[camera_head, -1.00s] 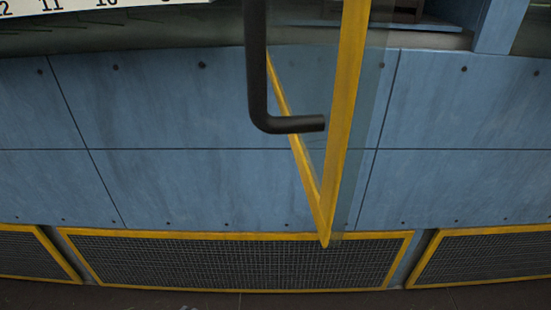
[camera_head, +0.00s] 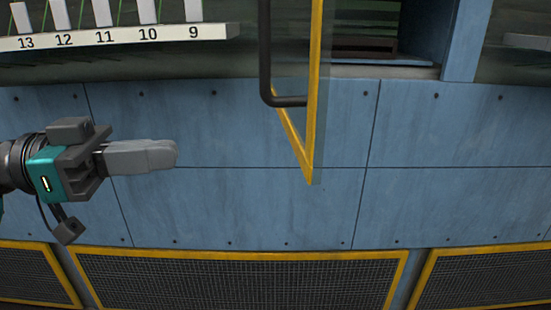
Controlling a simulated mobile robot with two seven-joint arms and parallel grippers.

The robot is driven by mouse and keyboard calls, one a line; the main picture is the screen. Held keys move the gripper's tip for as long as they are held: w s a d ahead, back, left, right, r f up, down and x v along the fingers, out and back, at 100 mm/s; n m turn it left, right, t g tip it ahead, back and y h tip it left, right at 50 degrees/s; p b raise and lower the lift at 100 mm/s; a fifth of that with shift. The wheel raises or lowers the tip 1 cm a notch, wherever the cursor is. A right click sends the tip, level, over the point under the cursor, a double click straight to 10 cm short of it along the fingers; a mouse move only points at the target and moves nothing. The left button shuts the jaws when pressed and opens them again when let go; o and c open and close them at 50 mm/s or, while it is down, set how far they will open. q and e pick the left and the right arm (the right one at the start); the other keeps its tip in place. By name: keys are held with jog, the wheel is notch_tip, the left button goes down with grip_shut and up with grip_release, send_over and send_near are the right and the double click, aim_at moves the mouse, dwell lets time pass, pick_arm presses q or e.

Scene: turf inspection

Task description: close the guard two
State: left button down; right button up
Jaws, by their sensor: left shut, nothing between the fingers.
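A hinged guard (camera_head: 315,88) with a yellow frame and a clear pane stands swung outward from the blue machine front, seen almost edge-on. A dark bar handle (camera_head: 265,60) runs down its left face and bends toward the yellow edge at the bottom. My left gripper (camera_head: 172,155) comes in from the left, points right and is shut with nothing in it. It is apart from the guard, left of it and a little lower than the handle's bend. The guard's top is cut off by the picture edge. My right gripper is not in view.
A white numbered strip (camera_head: 110,40) with upright pieces is at top left. Blue panels (camera_head: 230,130) face me. Yellow-framed mesh grilles (camera_head: 240,280) run along the bottom. An opening (camera_head: 375,30) shows right of the guard.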

pick_arm(q)
jog(key=p, duration=0.4)
send_near(304, 144)
jog(key=shift+m+g, duration=0.3)
jog(key=d, duration=0.2)
jog(key=w+d, duration=0.1)
jog(key=d, duration=0.2)
jog(key=shift+w+d+r, duration=0.1)
jog(key=shift+d, duration=0.7)
jog(key=shift+w+d, duration=0.1)
